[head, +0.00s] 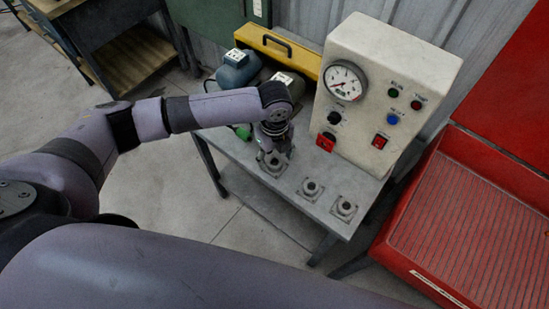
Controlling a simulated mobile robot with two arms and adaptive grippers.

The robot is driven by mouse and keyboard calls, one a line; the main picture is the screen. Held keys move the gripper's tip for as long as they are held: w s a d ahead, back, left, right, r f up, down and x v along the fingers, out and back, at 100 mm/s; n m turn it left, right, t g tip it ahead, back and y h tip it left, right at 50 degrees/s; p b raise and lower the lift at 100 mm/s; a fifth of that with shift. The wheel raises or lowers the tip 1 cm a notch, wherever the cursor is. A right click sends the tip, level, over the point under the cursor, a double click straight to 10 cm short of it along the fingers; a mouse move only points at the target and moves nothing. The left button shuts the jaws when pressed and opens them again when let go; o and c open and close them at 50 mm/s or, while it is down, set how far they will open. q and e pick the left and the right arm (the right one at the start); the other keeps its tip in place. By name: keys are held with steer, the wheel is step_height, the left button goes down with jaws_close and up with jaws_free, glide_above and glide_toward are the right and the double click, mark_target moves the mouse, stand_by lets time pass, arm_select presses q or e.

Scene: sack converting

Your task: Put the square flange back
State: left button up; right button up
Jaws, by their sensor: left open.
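Three small grey metal pieces with square bases and round raised hubs stand in a row on the grey bench top. One flange (275,166) is under my left gripper, a second flange (311,188) is in the middle, and a third flange (344,208) is near the right front corner. I cannot tell which one the task means. My left gripper (270,156) is open and points down at the first flange. Its fingers partly hide that flange, and I cannot tell whether they touch it. My right gripper is not in view.
A white control box (383,90) with a gauge and buttons stands at the back of the bench (238,150). A red ribbed tray (470,225) stands at the right.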

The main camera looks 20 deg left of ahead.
mark_target(275, 161)
arm_select(q)
step_height(275, 161, up, 10)
steer(key=b, duration=0.1)
steer(key=shift+r, duration=0.15)
stand_by(0.5)
